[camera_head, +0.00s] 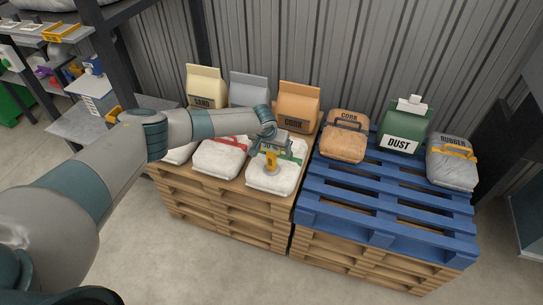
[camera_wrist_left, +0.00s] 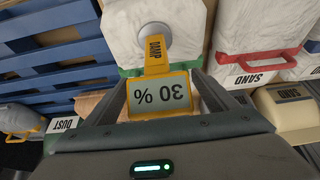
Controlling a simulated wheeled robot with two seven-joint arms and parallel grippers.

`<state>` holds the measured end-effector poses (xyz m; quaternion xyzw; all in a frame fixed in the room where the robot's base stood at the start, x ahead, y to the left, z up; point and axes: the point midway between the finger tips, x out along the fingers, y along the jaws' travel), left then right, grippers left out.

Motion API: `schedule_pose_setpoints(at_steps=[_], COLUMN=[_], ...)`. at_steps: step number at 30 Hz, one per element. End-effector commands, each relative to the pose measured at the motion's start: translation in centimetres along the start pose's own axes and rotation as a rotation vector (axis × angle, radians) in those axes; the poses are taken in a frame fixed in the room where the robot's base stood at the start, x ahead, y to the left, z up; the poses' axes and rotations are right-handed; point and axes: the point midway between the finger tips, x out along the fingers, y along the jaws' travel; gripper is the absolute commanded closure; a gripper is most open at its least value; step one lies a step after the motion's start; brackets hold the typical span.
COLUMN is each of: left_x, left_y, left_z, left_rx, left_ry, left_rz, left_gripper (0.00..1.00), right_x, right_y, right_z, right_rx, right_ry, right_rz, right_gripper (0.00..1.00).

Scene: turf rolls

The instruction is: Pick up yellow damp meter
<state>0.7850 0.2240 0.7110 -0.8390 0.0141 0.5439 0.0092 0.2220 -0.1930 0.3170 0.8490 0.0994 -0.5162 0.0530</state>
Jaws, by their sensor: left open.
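The yellow damp meter (camera_head: 271,162) stands on a white bag (camera_head: 262,183) on the wooden pallet stack. In the left wrist view the damp meter (camera_wrist_left: 158,95) shows a grey screen reading 30 % and the word DAMP, with a round grey foot against the white bag (camera_wrist_left: 118,25). My left gripper (camera_head: 272,149) reaches over the bag from above. It is open, and in the wrist view its fingers (camera_wrist_left: 160,80) lie on both sides of the meter, with visible gaps. My right gripper is not in view.
White bags, one with a red handle (camera_head: 233,143), lie beside it on the wooden pallets (camera_head: 215,205). SAND (camera_head: 206,86), grey and orange CORK (camera_head: 299,106) bags stand behind. The blue pallet (camera_head: 340,205) at right holds CORK, DUST and RUBBER bags. Shelving is at far left.

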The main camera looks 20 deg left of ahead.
Motion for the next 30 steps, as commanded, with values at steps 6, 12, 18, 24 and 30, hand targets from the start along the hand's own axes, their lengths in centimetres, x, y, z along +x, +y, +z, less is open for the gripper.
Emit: schedule_pose_setpoints(at_steps=[6, 12, 18, 24, 30], left_x=[0.0, -0.1, -0.1, -0.9, -3.3], left_y=[0.0, 0.0, 0.0, 0.1, 0.0], left_z=[0.0, -0.1, -0.1, -0.5, -1.6], left_rx=[0.000, 0.000, 0.000, 0.000, 0.000], left_ry=[0.000, 0.001, 0.001, 0.003, 0.003], left_rz=[0.000, 0.000, 0.000, 0.002, 0.002], left_gripper=[0.42, 0.78, 0.78, 0.78, 0.78], right_x=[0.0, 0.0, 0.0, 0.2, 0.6], right_y=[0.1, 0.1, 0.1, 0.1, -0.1], right_z=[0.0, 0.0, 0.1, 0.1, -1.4], right_rx=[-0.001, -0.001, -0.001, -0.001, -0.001], right_ry=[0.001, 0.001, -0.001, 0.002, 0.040], right_rz=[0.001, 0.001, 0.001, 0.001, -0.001], right_gripper=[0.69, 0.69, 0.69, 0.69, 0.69])
